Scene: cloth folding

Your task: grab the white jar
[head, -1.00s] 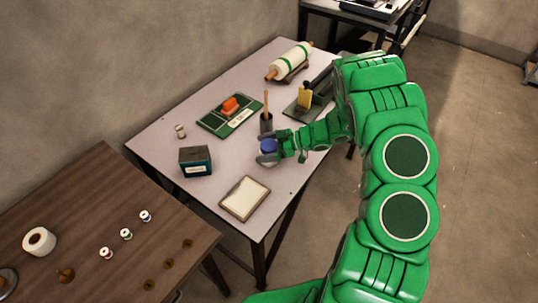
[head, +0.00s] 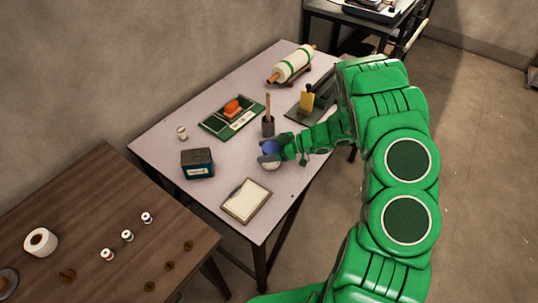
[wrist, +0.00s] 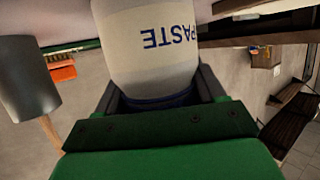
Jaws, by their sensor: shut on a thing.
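The white jar (head: 271,166) has a blue top and stands out at the right part of the light table. In the wrist view the jar (wrist: 150,50) fills the top middle, with upside-down blue lettering "PASTE" and a dark blue band at its lower end. My gripper (head: 269,155) is shut on the jar near its blue top. In the wrist view the dark fingers of my gripper (wrist: 160,92) sit on both sides of the jar. The jar's base is cut off in the wrist view, and I cannot tell whether it touches the table.
A green mat (head: 216,126) and a roller (head: 291,65) lie farther back.

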